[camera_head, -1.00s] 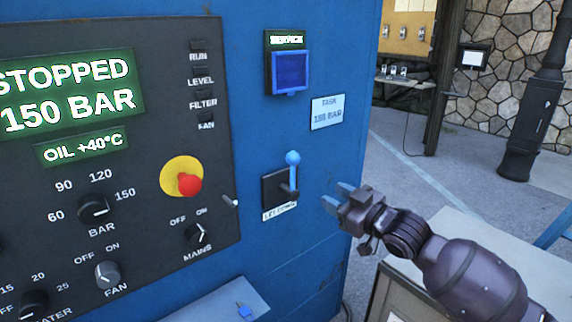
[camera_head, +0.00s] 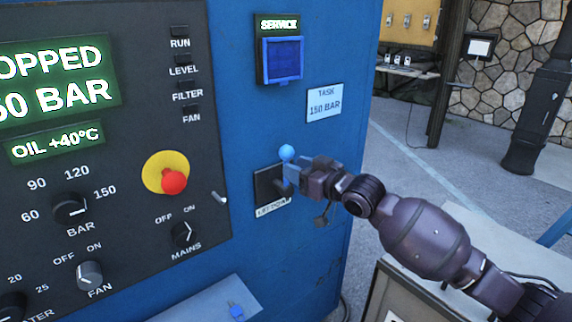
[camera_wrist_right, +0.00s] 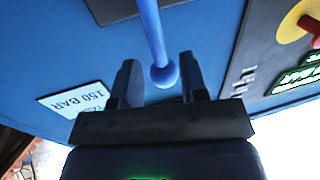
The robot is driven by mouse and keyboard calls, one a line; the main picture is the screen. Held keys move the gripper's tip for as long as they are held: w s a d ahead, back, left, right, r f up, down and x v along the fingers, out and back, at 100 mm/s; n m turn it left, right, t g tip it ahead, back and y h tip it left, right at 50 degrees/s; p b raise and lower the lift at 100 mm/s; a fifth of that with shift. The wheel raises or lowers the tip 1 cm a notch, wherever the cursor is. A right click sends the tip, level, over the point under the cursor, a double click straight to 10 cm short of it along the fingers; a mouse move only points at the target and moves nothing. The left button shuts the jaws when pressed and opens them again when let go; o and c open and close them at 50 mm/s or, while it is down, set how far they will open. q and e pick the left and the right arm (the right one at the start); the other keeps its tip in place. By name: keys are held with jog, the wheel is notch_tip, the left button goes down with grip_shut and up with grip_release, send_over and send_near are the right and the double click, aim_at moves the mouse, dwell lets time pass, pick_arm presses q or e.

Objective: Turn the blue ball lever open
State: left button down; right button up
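The blue ball lever has a light-blue ball (camera_head: 287,152) at the top and stands roughly upright on a dark mounting plate (camera_head: 268,188) on the blue cabinet. My right gripper (camera_head: 292,172) is at the lever and covers much of its rod. In the right wrist view, the ball (camera_wrist_right: 165,75) and its rod lie between the two spread fingers of the right gripper (camera_wrist_right: 163,82), with gaps visible on both sides. Whether a finger touches the lever cannot be told. My left gripper is not in view.
The control panel with a red emergency button (camera_head: 174,182) is left of the lever. A blue-framed service window (camera_head: 283,60) and a task label (camera_head: 325,103) are above.

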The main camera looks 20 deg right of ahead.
aim_at(286, 185)
jog(key=shift+x, duration=1.85)
